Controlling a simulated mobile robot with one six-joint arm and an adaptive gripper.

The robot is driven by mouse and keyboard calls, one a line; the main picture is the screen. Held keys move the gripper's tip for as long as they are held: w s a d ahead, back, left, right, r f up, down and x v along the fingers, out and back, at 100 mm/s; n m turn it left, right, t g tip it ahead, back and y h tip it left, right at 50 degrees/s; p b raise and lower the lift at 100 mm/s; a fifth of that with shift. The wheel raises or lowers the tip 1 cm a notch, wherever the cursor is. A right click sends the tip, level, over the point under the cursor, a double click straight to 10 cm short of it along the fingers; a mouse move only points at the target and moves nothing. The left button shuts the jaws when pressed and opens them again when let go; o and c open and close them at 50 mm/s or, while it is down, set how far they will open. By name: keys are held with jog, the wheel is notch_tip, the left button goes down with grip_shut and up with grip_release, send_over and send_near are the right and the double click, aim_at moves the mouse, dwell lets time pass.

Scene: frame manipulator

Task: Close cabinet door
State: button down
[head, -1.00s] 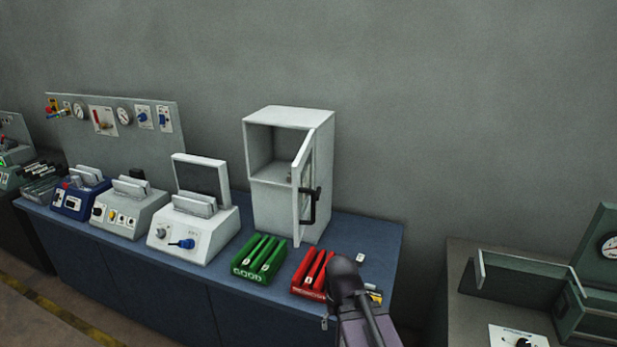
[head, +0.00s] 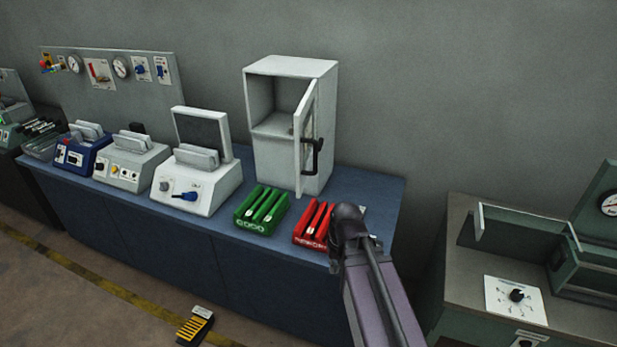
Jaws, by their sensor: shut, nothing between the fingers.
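The white cabinet (head: 318,85) stands on the blue bench against the wall. Its door (head: 304,140) is hinged on the right and stands open, swung out toward me. I see the door nearly edge-on, with a black handle (head: 314,150) on its outer face. The compartment behind shows a shelf and looks mostly empty. My arm reaches in from the lower right, in front of the bench's right end. My gripper cannot be made out, so its place relative to the door is not shown.
A green tray (head: 250,224) and a red tray (head: 308,243) sit before the cabinet. A white device with a raised lid (head: 200,190) stands to its left. The blue bench (head: 130,215) ends at the right, before a grey-green station (head: 450,250). A pedal (head: 195,326) lies on the floor.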

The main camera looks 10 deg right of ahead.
jog(key=w+a+f+m+y+b, duration=0.1)
jog(key=w+f+y+b, duration=0.2)
jog(key=w, duration=0.4)
jog(key=m+t+y+b, duration=0.3)
jog(key=t+y+b, duration=0.3)
jog(key=y+b, duration=0.5)
send_near(301, 189)
jog(key=s+d+f+y+p, duration=0.1)
jog(key=s+d+y+p, duration=0.1)
jog(key=d, duration=0.4)
jog(key=shift+d+f, duration=0.1)
jog(key=shift+f, duration=0.1)
jog(key=x, duration=1.4)
